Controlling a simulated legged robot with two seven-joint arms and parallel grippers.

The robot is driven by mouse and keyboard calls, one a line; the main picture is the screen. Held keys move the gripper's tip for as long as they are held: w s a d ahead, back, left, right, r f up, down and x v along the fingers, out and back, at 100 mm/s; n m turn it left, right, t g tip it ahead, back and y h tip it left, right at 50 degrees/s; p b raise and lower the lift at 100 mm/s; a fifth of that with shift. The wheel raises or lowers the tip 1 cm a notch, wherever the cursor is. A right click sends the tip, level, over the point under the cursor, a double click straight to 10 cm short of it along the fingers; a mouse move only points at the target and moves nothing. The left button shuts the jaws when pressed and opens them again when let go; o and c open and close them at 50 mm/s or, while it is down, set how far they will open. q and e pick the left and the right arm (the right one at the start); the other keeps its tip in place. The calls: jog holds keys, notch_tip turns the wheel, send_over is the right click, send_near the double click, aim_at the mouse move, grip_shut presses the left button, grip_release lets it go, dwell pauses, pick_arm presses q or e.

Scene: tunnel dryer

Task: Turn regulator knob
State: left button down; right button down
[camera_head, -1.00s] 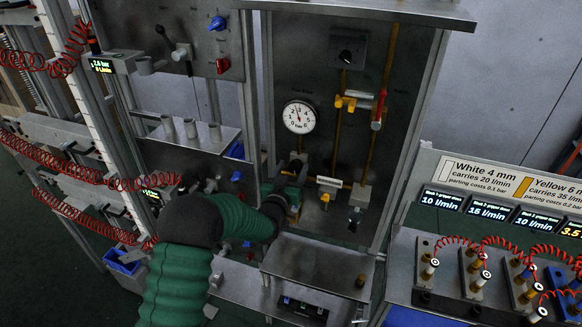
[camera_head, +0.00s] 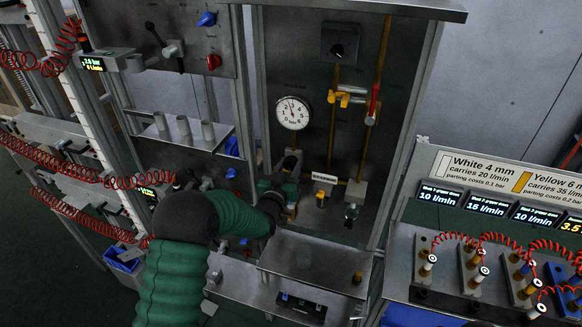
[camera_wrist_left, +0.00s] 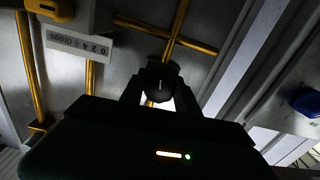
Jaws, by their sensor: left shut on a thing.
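The round white pressure gauge (camera_head: 293,113) is on the grey panel, its needle pointing up and slightly left. Below it, my left gripper (camera_head: 287,172) reaches the regulator from the lower left. In the left wrist view, its two dark fingers are shut on a dark regulator knob (camera_wrist_left: 160,80), one on each side. In the head view the gripper largely hides the knob. My right gripper is in neither view.
Yellow pipes (camera_head: 333,125) run up the panel, with a red-handled valve (camera_head: 374,105) to the right. A metal shelf (camera_head: 310,262) juts out below. Red coiled hoses (camera_head: 60,172) hang at left.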

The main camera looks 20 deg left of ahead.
pick_arm(q)
jog(key=shift+a+f+n+b, duration=0.15)
jog(key=shift+f+n+b, duration=0.2)
jog(key=shift+b, duration=0.2)
jog(key=shift+a+r, duration=0.1)
jog(key=shift+r, duration=0.2)
jog(key=c, duration=1.1)
grip_release()
jog(key=shift+d, duration=0.4)
jog(key=shift+o, duration=1)
jog(key=shift+r, duration=0.1)
jog(key=shift+s+a, duration=0.1)
jog(key=shift+a, duration=0.1)
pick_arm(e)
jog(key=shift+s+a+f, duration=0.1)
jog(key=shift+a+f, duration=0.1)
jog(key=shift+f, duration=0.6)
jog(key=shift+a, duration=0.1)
